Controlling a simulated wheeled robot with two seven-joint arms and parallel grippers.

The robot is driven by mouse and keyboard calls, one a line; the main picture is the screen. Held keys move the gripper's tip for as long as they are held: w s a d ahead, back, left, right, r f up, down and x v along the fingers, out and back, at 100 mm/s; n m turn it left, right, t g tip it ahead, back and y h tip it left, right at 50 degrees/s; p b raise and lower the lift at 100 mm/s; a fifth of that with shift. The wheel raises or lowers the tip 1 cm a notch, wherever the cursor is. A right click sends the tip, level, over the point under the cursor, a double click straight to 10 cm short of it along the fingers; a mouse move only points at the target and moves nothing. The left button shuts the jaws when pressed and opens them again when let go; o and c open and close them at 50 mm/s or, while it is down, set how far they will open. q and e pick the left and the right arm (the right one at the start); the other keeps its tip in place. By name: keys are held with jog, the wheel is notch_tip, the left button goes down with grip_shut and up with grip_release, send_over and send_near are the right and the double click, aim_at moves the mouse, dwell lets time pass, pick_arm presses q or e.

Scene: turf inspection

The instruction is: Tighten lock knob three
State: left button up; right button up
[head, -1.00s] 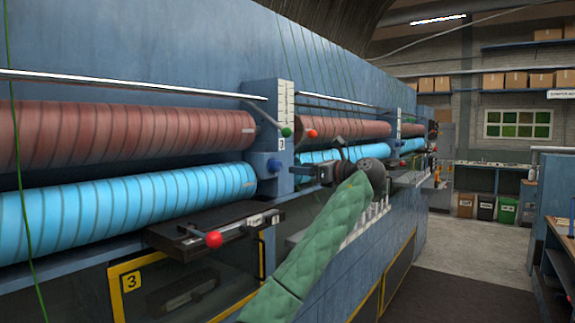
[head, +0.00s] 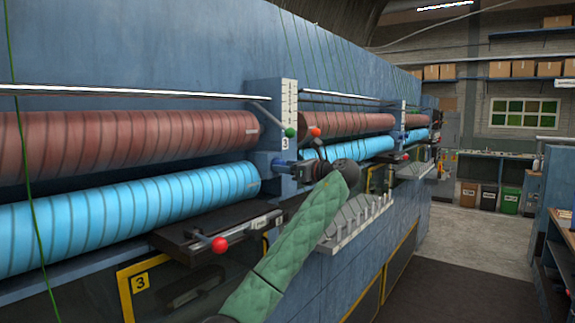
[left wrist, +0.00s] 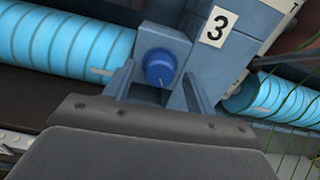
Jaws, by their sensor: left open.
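The blue lock knob (left wrist: 160,67) sits on a blue block beside the label 3 (left wrist: 217,27) in the left wrist view. In the head view the knob (head: 278,166) is at the inner end of the blue roller, partly hidden by my gripper. My left gripper (head: 288,170) is open, its fingers pointing at the knob. In the left wrist view its two fingers (left wrist: 160,82) stand either side of the knob's picture, with a gap on each side. I cannot tell how far the tips reach over it. My right gripper is not in view.
The brown roller (head: 130,138) and the blue roller (head: 120,206) run along the machine's left. Open floor (head: 480,232) lies to the right.

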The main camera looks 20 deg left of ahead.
pick_arm(q)
jog(key=c, duration=1)
pick_arm(e)
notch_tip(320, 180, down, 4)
jog(key=b, duration=0.4)
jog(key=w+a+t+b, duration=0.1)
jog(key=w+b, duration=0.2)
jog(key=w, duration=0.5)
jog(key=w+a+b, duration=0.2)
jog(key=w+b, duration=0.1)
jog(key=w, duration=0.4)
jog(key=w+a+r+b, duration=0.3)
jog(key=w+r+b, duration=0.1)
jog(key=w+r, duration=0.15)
pick_arm(q)
jog(key=shift+n+b, duration=5.15)
jog(key=shift+n, duration=9.95)
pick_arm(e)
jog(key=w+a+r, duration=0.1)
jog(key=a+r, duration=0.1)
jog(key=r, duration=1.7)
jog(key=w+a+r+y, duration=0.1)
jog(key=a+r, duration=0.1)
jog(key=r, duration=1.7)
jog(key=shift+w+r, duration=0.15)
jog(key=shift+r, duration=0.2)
